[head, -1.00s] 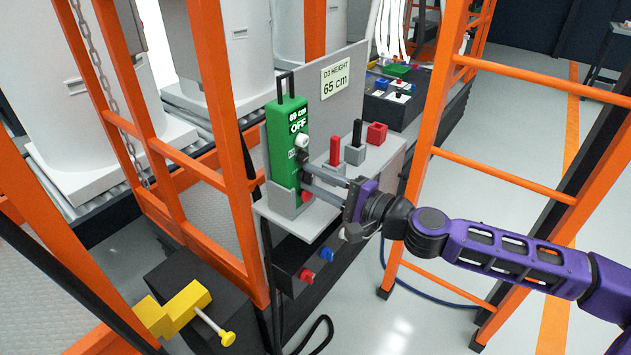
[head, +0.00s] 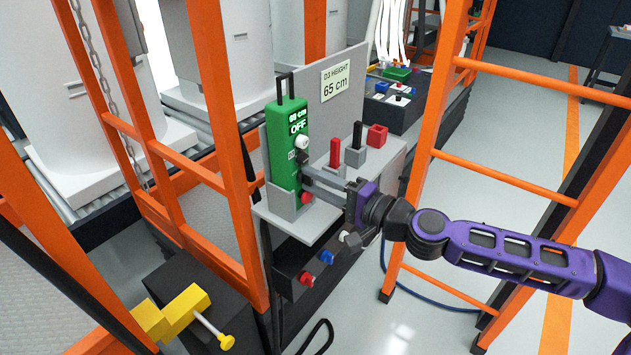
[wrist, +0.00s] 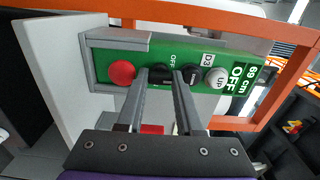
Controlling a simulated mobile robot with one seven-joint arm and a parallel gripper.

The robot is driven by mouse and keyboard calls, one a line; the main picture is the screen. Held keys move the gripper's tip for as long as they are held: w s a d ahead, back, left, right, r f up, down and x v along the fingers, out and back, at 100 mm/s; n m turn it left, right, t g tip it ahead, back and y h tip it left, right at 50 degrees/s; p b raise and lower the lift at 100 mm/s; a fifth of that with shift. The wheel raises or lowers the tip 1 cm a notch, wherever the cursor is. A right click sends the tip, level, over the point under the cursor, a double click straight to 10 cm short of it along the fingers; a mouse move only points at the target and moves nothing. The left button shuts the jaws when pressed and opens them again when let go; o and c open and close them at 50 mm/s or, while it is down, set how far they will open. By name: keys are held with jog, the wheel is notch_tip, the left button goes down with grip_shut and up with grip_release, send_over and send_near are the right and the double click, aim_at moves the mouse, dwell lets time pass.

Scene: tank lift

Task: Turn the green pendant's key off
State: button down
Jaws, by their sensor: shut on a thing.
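The green pendant (head: 290,142) stands upright in a grey holder on a grey shelf. Its face carries a white UP button, dark controls and a red button, and shows the word OFF. In the wrist view the green pendant (wrist: 103,52) lies sideways, with its red button (wrist: 122,72) left of my fingers and its white UP button (wrist: 216,78) right of them. My gripper (head: 306,174) reaches in from the right at the pendant's lower face. In the wrist view my gripper (wrist: 163,78) is shut on the dark key (wrist: 161,72), which the fingers partly hide.
A red-handled block (head: 335,153), a black-handled block (head: 356,146) and a red block (head: 377,134) stand on the shelf right of the pendant. Orange frame posts (head: 222,110) rise close on the left. An orange ladder (head: 440,110) stands right, behind my arm.

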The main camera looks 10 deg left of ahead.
jog(key=c, duration=0.5)
grip_release()
jog(key=shift+c, duration=0.2)
